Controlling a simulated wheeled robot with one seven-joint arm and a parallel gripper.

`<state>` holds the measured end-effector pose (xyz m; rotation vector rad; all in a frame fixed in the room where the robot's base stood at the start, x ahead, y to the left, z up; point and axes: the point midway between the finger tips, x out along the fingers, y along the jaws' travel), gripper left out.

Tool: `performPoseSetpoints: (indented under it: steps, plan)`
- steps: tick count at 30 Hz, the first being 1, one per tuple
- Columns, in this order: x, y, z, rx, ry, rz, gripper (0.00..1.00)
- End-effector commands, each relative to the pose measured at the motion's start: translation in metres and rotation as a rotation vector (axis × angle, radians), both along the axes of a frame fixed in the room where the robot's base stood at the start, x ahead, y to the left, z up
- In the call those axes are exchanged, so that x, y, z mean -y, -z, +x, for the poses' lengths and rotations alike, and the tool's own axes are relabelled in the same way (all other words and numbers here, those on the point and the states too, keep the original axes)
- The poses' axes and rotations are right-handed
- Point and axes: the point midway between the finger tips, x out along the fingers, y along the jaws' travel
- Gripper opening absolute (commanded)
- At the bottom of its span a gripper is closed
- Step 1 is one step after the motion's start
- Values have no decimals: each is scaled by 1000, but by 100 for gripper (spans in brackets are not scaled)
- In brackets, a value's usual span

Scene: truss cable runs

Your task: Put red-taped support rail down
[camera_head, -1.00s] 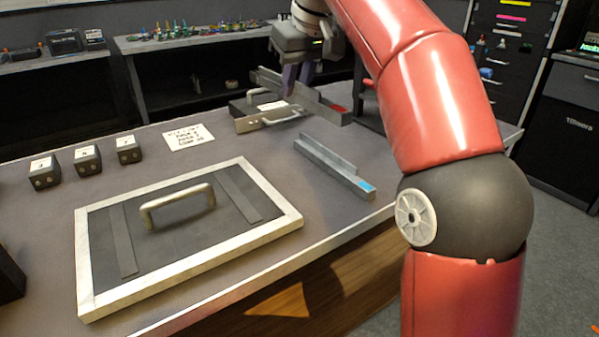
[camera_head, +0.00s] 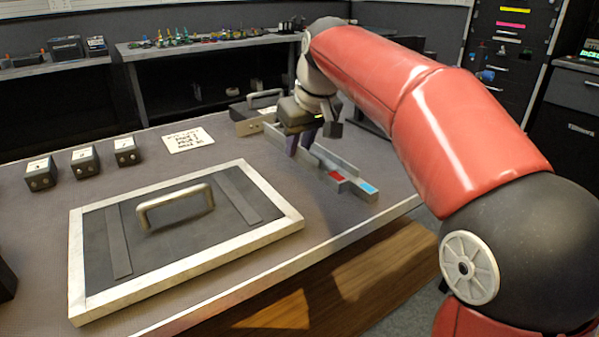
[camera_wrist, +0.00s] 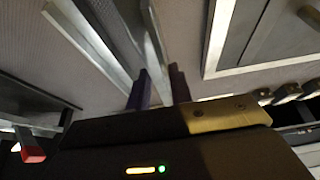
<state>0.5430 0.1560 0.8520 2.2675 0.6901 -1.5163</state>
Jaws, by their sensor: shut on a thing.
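The red-taped support rail (camera_head: 279,136) is a grey angled bar with red tape (camera_head: 336,176) on its near end. My gripper (camera_head: 300,152) is shut on it around the middle, with its purple fingers pointing down. In the wrist view, my gripper (camera_wrist: 160,88) has the rail (camera_wrist: 155,45) between its fingers. The rail is low over the table, beside and left of the blue-taped rail (camera_head: 355,179), roughly parallel to it. I cannot tell whether the held rail touches the table or the other rail.
A framed panel with a handle (camera_head: 285,228) lies on the table (camera_head: 230,148) at front left. A dark box with a handle (camera_head: 246,125) stands behind the rails. Several small numbered blocks (camera_head: 85,163) and a paper note (camera_head: 188,140) lie left. The table's front edge is near.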

Motion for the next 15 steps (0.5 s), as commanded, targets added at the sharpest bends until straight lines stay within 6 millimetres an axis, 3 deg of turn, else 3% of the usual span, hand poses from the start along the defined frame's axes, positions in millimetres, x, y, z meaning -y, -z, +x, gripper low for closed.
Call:
performPoseSetpoints:
  steps: [12, 15]
  plan:
    - [0, 47, 0, 1, -1, -1, 0]
    - [0, 51, 0, 2, -1, 0, 0]
